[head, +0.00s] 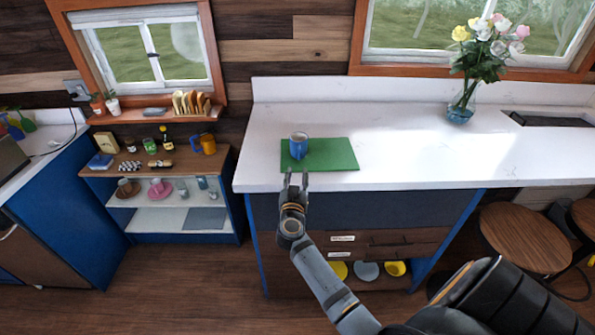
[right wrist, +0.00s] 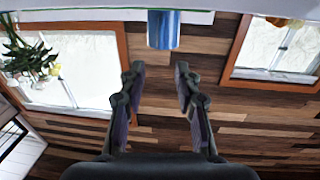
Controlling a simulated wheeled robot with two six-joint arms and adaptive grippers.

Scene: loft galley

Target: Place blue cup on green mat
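The blue cup (head: 298,147) stands upright on the left part of the green mat (head: 335,155), which lies near the front edge of the white counter. My right gripper (head: 297,178) is just in front of the mat's front edge, its fingers pointing toward the cup. Its fingers are apart with nothing between them, and there is a gap to the cup. The right wrist view appears upside down; the blue cup (right wrist: 163,30) shows at the top middle, beyond the open fingertips of the right gripper (right wrist: 156,68). My left gripper is not in view.
A vase of flowers (head: 461,108) stands at the counter's back right. The counter (head: 415,150) is clear right of the mat. A low shelf (head: 165,205) with jars and cups is at left. A round stool (head: 525,238) stands at right.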

